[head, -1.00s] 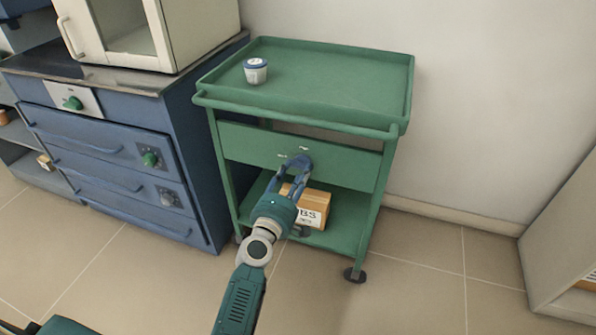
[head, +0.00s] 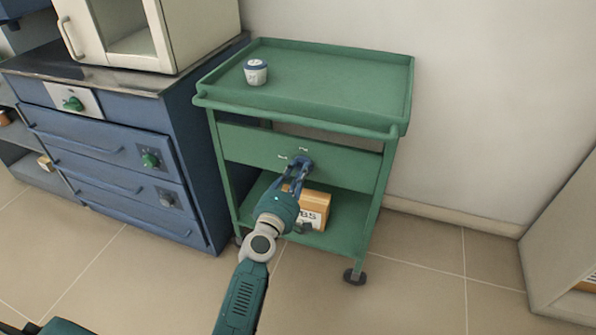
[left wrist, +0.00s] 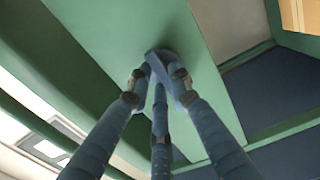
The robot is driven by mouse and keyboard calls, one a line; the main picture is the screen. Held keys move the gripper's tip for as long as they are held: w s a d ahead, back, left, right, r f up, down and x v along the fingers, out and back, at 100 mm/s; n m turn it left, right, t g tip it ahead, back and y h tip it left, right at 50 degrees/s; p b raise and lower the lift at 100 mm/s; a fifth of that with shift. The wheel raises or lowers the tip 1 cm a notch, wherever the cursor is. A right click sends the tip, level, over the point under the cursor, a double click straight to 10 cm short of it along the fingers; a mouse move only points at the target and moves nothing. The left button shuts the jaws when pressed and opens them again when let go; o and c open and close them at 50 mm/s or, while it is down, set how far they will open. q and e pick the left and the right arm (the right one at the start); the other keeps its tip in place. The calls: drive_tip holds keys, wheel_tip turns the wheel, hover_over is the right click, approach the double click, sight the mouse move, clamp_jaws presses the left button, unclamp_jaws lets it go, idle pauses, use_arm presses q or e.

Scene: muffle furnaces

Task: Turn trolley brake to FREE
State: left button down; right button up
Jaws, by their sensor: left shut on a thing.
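The green trolley (head: 310,85) stands against the wall. The brake knob (head: 304,161) is dark blue and sits on the trolley's green front panel (head: 350,167), largely covered by my fingers. Two small pale marks lie beside it, one above and one to its left, too small to read. My left gripper (head: 300,166) reaches up from below and is shut on the knob. In the left wrist view, its fingers (left wrist: 160,75) close around the blue knob (left wrist: 161,57) against the green panel. The knob's exact pointing is hard to tell. My right gripper is not in view.
A cardboard box (head: 317,209) sits on the lower shelf, behind my wrist. A blue cabinet (head: 190,150) with a furnace (head: 150,30) on it stands close at left.

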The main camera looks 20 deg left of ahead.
use_arm(q)
drive_tip(key=shift+m, duration=0.3)
drive_tip(key=m+p, duration=0.1)
drive_tip(key=m, duration=0.3)
drive_tip(key=shift+d+m+p, duration=0.1)
drive_tip(key=shift+m+p, duration=0.2)
drive_tip(key=shift+p, duration=0.1)
drive_tip(key=m+p, duration=0.3)
drive_tip(key=m, duration=0.2)
drive_tip(key=shift+d, duration=0.1)
drive_tip(key=shift+f+m+p, duration=0.15)
drive_tip(key=shift+m+p, duration=0.75)
drive_tip(key=shift+m, duration=1.05)
drive_tip(key=shift+f+m+p, duration=0.1)
drive_tip(key=shift+m+p, duration=0.75)
drive_tip(key=shift+m, duration=1.1)
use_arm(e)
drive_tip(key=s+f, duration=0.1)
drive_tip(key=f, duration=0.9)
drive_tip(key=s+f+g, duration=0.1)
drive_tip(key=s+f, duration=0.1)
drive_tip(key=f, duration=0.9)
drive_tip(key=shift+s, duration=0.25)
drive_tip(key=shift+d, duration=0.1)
use_arm(q)
drive_tip(key=c, duration=1.6)
unclamp_jaws()
drive_tip(key=shift+o, duration=0.2)
